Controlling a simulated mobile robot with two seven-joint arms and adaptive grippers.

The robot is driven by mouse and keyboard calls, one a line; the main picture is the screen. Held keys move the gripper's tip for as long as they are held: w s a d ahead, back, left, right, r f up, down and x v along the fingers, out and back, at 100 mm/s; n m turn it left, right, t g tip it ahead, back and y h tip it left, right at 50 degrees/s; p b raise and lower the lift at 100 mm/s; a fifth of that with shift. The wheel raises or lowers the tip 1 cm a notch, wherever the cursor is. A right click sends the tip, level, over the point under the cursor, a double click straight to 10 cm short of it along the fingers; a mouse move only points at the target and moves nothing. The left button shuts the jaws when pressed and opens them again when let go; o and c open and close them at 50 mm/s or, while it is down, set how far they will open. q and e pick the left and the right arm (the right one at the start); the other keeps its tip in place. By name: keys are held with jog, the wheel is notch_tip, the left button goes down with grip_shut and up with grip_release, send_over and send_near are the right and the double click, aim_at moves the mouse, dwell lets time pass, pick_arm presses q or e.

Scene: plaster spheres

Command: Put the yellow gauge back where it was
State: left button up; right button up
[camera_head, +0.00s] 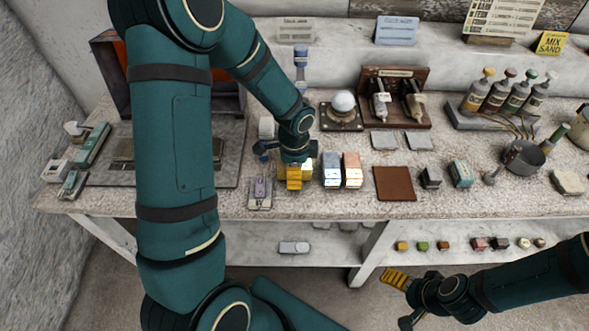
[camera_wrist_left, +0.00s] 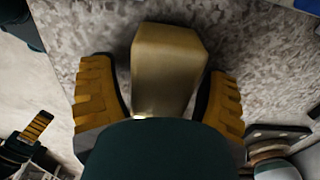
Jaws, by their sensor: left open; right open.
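The yellow gauge appears as a dull yellow block (camera_wrist_left: 168,62) between the two ridged yellow fingers of my left gripper (camera_wrist_left: 160,88) in the left wrist view. The fingers stand open on either side, with narrow gaps at the block. In the head view, my left gripper (camera_head: 292,177) is low over the bench's front part, and a bit of the yellow block (camera_head: 307,171) shows beside its finger; the rest is hidden. My right gripper (camera_head: 400,300) is open and empty in front of the bench. The frames do not mark the gauge's earlier place.
A small grey tray (camera_head: 259,193) lies close left. Further right are a brown mat (camera_head: 394,184), a dark block (camera_head: 430,178) and a teal box (camera_head: 462,173). A lower shelf (camera_head: 345,243) holds small blocks.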

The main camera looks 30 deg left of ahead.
pick_arm(q)
notch_tip(320, 180, up, 12)
jog(key=p, duration=0.2)
jog(key=shift+p, duration=0.3)
pick_arm(e)
jog(key=r, duration=0.3)
jog(key=shift+w, duration=0.25)
jog(key=shift+f, duration=0.1)
